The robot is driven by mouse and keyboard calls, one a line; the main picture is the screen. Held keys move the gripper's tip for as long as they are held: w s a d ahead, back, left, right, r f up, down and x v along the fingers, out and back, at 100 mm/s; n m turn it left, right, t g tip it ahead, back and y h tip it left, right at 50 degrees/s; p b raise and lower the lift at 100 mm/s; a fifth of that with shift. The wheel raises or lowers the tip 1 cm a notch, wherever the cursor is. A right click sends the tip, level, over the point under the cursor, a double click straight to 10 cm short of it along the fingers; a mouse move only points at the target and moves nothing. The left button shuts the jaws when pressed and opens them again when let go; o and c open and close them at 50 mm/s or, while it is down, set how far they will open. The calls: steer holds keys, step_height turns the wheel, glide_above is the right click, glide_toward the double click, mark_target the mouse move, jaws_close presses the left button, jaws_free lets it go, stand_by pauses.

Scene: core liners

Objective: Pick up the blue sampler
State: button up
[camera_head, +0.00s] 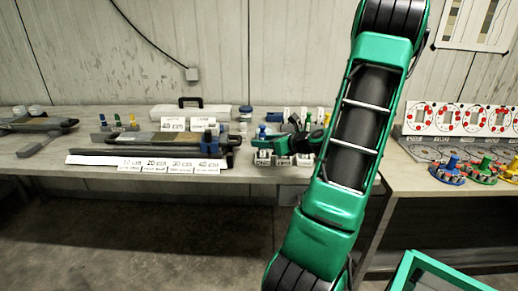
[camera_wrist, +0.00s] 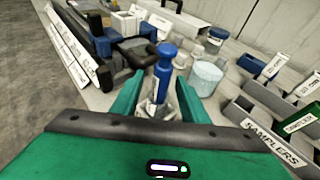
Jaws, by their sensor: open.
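The blue sampler (camera_wrist: 165,62) stands upright on the bench in the wrist view, with a blue knob on top and a blue shaft. Its lower part is in a clear, shiny piece that I cannot make out well. My gripper (camera_wrist: 158,98) is open, with one green finger on each side of the sampler's lower part. I cannot tell whether either finger touches it. In the head view my gripper (camera_head: 290,143) is low over the bench, partly hidden by my arm. A small blue top (camera_head: 262,131) beside it seems to be the same sampler.
A grey rack labelled SAMPLERS (camera_wrist: 252,122) is close on the right in the wrist view. A clear jar (camera_wrist: 206,77) stands just right of the sampler. A dark tool (camera_wrist: 137,50) lies to its left. Coloured pieces on round bases (camera_head: 482,168) sit on the right bench.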

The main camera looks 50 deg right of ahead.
steer(key=shift+x, duration=2.65)
steer(key=shift+c, duration=0.6)
steer(key=shift+r, duration=0.1)
jaws_close()
